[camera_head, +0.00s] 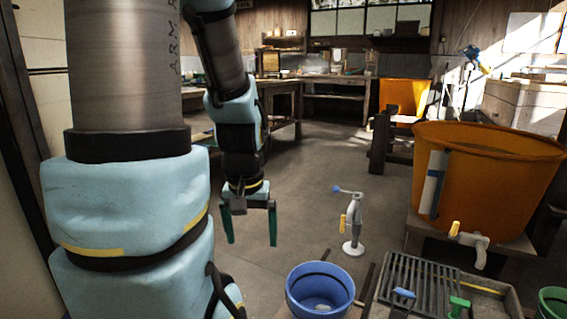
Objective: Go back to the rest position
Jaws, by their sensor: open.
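My gripper (250,240) points down above the open floor, left of the middle of the head view. Its two green fingers are spread apart with nothing between them. My arm's pale blue and grey links fill the left side of the view and hide what lies behind them. The rest position itself is not marked by anything in view.
A blue bucket (320,288) stands at the front, right of my gripper. Behind it is a white stand with a crank (353,225). A large orange tub (485,175) with a tap and a slatted grate (418,283) are at the right. Workbenches (335,77) line the back. The middle floor (320,150) is clear.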

